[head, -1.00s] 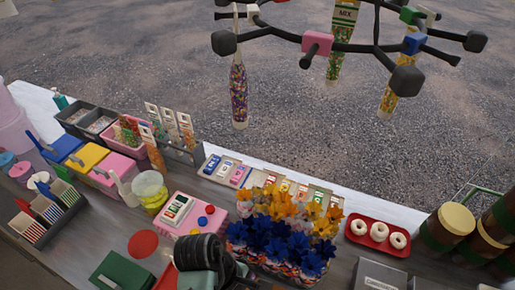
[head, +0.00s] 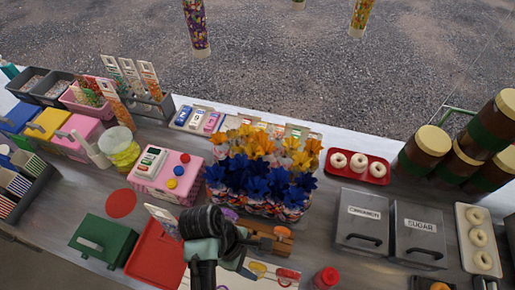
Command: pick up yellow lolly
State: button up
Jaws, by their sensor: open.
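My gripper (head: 252,257) is at the lower middle of the head view, below the bunch of wrapped sweets. Its jaws look open, with nothing seen between them. A small round yellow piece (head: 258,268), which may be the yellow lolly, lies on a white board (head: 228,283) by the fingertips. I cannot tell if they touch. My arm hides part of that board. Yellow-orange wrapped tops (head: 262,140) also stand behind blue ones (head: 255,180) in the bunch. I cannot tell whether these are lollies.
A red tray (head: 155,258) and a green box (head: 103,240) are left of my gripper. A pink box (head: 166,180) stands behind them. Lidded metal bins (head: 361,222), a red doughnut tray (head: 375,177) and brown jars (head: 425,155) are right. A red bottle (head: 325,278) stands near the front edge.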

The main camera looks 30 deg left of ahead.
aim_at(258, 270)
jog(key=shift+x, duration=1.4)
grip_shut()
